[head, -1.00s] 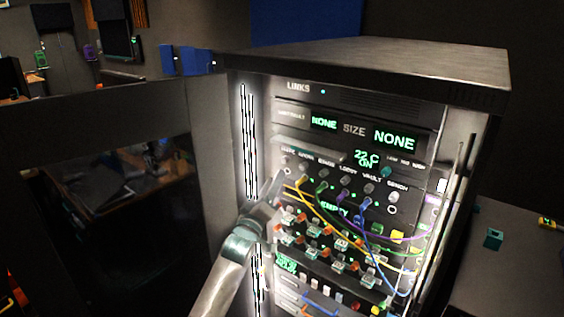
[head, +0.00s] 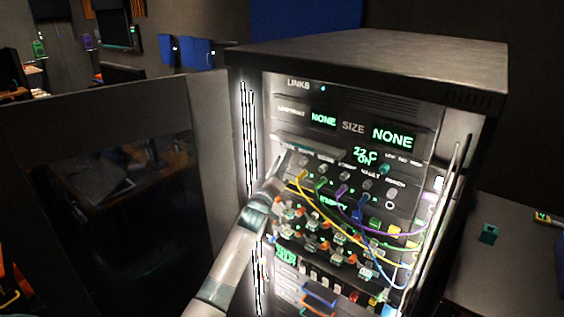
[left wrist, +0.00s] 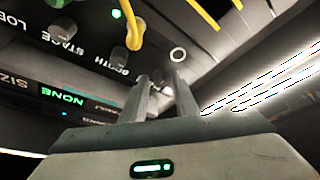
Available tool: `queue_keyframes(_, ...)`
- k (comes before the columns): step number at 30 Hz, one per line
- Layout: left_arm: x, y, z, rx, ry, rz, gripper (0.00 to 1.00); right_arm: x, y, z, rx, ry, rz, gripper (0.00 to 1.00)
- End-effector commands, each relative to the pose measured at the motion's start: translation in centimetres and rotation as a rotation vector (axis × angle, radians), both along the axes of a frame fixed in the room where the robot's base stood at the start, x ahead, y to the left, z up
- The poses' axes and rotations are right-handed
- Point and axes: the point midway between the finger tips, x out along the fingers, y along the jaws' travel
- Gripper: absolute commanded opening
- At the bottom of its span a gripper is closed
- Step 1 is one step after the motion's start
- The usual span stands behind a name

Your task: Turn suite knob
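The rack panel (head: 345,100) carries a row of small grey knobs under labels. The leftmost knob, at the suite position, is hidden behind my left gripper (head: 277,168) in the head view. In the left wrist view my left gripper (left wrist: 162,88) has its two fingers apart, with a small knob (left wrist: 160,78) at or between their tips. Whether the fingers touch it is hard to see. The booth knob (left wrist: 118,57) stands beside it, apart from the fingers. My right gripper is in neither view.
Yellow, purple and blue cables (head: 365,225) hang over the panel right of and below my gripper. A ledge (head: 305,147) juts out above the knob row. A bright light strip (head: 248,140) runs along the panel's left edge. A grey side table (head: 515,250) stands at right.

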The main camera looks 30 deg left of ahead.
Motion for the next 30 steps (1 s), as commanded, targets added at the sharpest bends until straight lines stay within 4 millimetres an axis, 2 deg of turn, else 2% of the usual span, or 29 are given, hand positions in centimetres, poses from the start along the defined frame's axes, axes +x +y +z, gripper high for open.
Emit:
queue_keyframes(1,0.0,0.0,0.0,0.0,0.0,0.0,0.14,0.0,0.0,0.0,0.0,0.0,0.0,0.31)
queue_keyframes(3,0.0,0.0,0.0,0.0,0.0,0.0,0.0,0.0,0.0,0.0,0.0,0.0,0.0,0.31)
queue_keyframes(17,0.0,0.0,-0.3,0.051,-0.004,-0.001,0.0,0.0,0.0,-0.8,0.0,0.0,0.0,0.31)
queue_keyframes(30,0.0,0.4,-0.7,0.342,-0.026,0.0,0.0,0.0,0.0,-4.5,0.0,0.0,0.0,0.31)
